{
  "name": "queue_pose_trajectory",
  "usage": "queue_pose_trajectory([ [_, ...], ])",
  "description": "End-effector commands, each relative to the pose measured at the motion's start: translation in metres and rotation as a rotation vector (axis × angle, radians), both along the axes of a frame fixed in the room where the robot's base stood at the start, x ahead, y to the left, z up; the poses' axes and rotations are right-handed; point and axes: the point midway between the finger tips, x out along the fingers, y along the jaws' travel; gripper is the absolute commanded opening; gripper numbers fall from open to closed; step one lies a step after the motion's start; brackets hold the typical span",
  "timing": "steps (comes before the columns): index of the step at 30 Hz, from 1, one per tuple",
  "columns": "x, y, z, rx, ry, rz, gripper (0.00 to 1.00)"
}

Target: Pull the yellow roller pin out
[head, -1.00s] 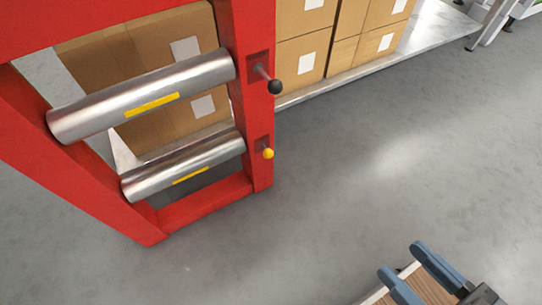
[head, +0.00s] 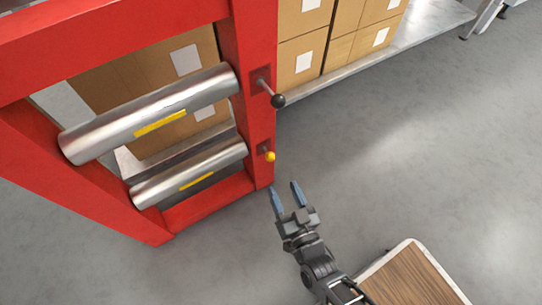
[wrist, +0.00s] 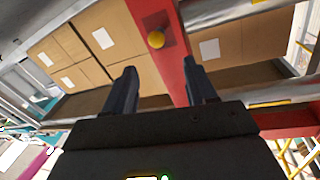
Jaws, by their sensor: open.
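The yellow roller pin (head: 270,156) is a small yellow ball knob on the right post of the red frame (head: 250,110), at the lower roller's end. In the wrist view the yellow knob (wrist: 156,40) shows ahead, between the lines of the two fingers and above their tips. My gripper (head: 284,190) is open and empty. In the head view it is below and slightly right of the knob, apart from it. In the wrist view its two dark fingers (wrist: 160,82) stand wide apart with nothing between them.
A black-knobbed pin (head: 278,100) sticks out of the same post above the yellow one. Two metal rollers, the upper (head: 150,112) and lower (head: 190,172), span the frame. Cardboard boxes (head: 305,52) stand on a shelf behind.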

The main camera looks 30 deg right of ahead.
Motion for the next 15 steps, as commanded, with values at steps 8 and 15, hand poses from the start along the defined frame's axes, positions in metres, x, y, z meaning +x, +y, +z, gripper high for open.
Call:
queue_pose_trajectory([
  [8,0.026,-0.01,-0.006,-0.011,-0.013,-0.011,0.56],
  [15,0.06,-0.017,-0.008,-0.011,-0.013,-0.012,0.56],
])
